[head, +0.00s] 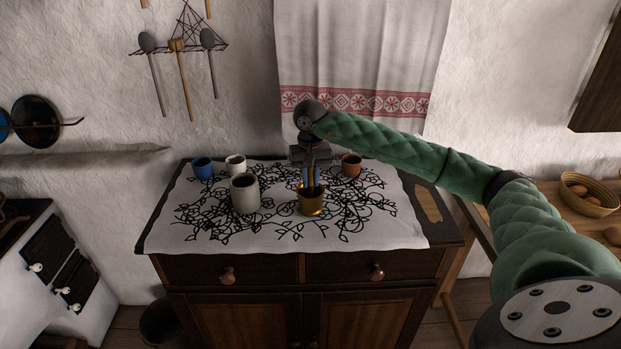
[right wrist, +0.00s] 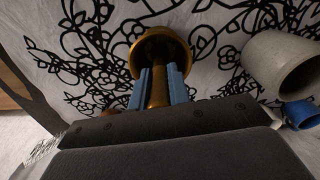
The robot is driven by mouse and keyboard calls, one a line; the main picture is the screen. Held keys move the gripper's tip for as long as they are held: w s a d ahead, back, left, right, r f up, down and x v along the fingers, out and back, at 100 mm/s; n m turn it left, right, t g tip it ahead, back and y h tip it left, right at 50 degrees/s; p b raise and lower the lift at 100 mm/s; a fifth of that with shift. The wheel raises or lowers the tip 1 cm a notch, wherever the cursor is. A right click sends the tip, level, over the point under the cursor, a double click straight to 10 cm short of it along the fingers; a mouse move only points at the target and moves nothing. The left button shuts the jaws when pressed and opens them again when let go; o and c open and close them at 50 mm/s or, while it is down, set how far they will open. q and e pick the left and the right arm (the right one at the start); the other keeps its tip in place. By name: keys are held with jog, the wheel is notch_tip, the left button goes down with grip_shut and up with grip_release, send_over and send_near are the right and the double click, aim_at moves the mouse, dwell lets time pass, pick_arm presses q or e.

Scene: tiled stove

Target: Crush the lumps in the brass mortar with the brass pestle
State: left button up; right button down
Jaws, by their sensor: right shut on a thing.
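The brass mortar (head: 311,205) stands upright on the white cloth near the front middle of the cabinet top. It also shows in the right wrist view (right wrist: 163,33). My right gripper (head: 311,182) points down just above the mortar. Its blue fingers (right wrist: 161,84) are shut on the brass pestle (right wrist: 158,89), one on each side of the shaft. The pestle's lower end runs into the mortar's mouth. Lumps inside the mortar cannot be made out. My left gripper is in neither view.
A large grey-beige cup (head: 244,194) stands left of the mortar. A blue cup (head: 203,168) and a white cup (head: 236,164) stand behind it. A reddish-brown cup (head: 351,166) is at the back right. A wooden board (head: 428,205) lies at the right; the cloth's front is clear.

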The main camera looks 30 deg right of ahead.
jog(key=shift+f+b, duration=0.35)
jog(key=shift+f, duration=0.15)
jog(key=shift+r, duration=0.4)
jog(key=shift+r+p, duration=0.45)
jog(key=shift+r, duration=0.7)
jog(key=shift+f, duration=0.1)
jog(key=shift+f+b, duration=1.4)
jog(key=shift+f, duration=0.1)
jog(key=shift+r, duration=0.45)
jog(key=shift+r+p, duration=0.55)
jog(key=shift+r, duration=0.6)
